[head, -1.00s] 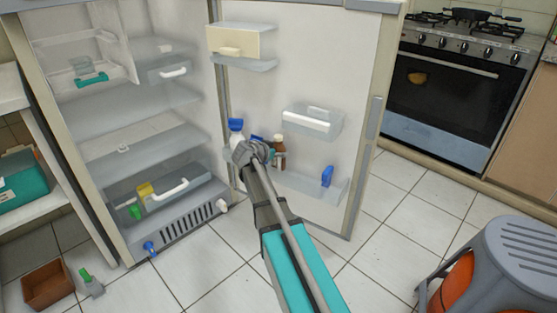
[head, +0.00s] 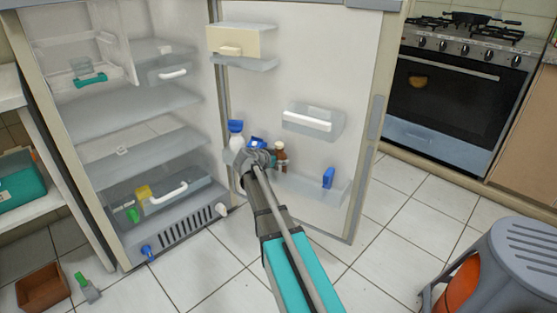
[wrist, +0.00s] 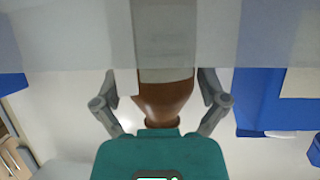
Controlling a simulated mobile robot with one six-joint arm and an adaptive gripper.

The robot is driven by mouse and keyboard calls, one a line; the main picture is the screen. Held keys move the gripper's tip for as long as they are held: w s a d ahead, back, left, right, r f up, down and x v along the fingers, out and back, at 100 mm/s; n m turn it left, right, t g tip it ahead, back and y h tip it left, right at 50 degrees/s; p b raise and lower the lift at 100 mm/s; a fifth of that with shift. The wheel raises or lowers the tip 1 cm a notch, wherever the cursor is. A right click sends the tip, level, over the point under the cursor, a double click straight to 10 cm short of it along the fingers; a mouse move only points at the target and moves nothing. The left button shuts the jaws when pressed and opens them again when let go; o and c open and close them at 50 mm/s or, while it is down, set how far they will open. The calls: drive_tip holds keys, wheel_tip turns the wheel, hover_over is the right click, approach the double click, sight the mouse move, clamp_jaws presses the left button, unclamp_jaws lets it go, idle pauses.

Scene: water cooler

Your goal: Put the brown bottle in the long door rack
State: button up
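The brown bottle (head: 281,155) with a pale label is at the long door rack (head: 307,187), low on the open fridge door, and appears to stand inside it. In the wrist view the brown bottle (wrist: 166,98) is between my fingers, its far part seen through a pale translucent band that looks like the rack wall. My gripper (head: 258,158) is beside the bottle in the head view. In the wrist view my gripper (wrist: 165,95) has its fingers spread, with gaps on both sides of the bottle. The bottle's base is hidden.
A blue-topped white bottle (head: 237,133) and another blue item (head: 256,142) are left of the brown bottle. A small blue item (head: 328,178) is at the rack's right. A small bin (head: 313,121) is above. A grey stool (head: 500,265) stands at lower right.

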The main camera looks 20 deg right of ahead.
drive_tip(key=shift+r, duration=0.15)
idle(0.3)
drive_tip(key=shift+s+a+r+p, duration=0.25)
drive_tip(key=shift+a+r+p, duration=0.05)
drive_tip(key=shift+a+p, duration=0.15)
drive_tip(key=p+v, duration=0.4)
drive_tip(key=v, duration=0.7)
drive_tip(key=shift+p, duration=0.3)
drive_tip(key=shift+f, duration=0.15)
drive_tip(key=s+a+f+n+g+y, duration=0.2)
drive_tip(key=s+a+f+n+y, duration=0.1)
drive_tip(key=s, duration=0.4)
drive_tip(key=s+a+f+n+g+y, duration=0.2)
drive_tip(key=s+a+f+n+y, duration=0.2)
drive_tip(key=s, duration=0.3)
drive_tip(key=s+a+f+n+g+y, duration=0.1)
drive_tip(key=s+a+f+n+y, duration=0.2)
drive_tip(key=s, duration=0.4)
drive_tip(key=a+n+y, duration=0.1)
drive_tip(key=a+n, duration=0.1)
drive_tip(key=shift+s+a+f+n+g, duration=0.2)
drive_tip(key=shift+s+a+n+g, duration=0.1)
drive_tip(key=shift+s+g, duration=0.1)
